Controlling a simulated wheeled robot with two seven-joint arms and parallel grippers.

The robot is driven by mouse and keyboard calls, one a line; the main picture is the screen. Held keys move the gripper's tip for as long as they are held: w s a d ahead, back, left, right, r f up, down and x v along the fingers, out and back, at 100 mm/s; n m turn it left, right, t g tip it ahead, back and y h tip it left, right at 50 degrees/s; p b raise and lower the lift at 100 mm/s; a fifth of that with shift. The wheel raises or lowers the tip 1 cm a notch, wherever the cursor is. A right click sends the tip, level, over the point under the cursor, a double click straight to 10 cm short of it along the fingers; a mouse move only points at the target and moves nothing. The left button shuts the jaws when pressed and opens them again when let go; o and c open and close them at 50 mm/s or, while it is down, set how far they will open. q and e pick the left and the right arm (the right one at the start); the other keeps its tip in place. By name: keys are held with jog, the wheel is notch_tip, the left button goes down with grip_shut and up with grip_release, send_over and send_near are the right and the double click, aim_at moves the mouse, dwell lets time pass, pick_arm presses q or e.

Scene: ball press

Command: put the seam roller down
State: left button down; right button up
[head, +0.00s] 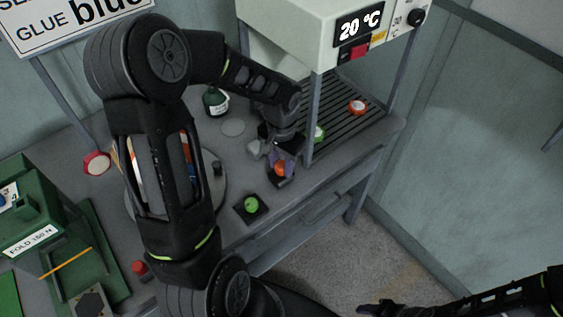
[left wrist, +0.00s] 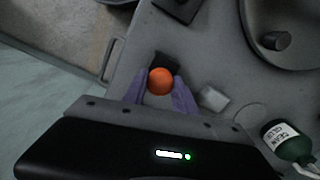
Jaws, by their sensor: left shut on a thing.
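My left gripper (head: 281,164) is over the front of the bench, its purple fingers shut on an orange round-topped thing (head: 280,168), which I take to be the seam roller. In the left wrist view the orange top (left wrist: 160,81) sits between the two purple fingertips (left wrist: 159,88). A small black stand (left wrist: 164,62) shows right by it. I cannot tell whether the roller touches the stand; its lower part is hidden. My right gripper (head: 380,307) is low at the right, away from the bench, its jaws unclear.
A green ball (head: 251,204) sits on a black pad nearby. The press (head: 318,42), with its slatted bed, stands behind to the right. A dark glue bottle (head: 215,102), a white block (left wrist: 214,98) and a round turntable (left wrist: 290,20) are close to the left gripper.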

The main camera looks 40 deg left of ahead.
aim_at(282, 165)
pick_arm(q)
jog(key=shift+f, duration=0.15)
jog(key=c, duration=1)
grip_release()
notch_tip(282, 165, up, 12)
jog(key=shift+r+b, duration=0.2)
jog(key=shift+b, duration=0.25)
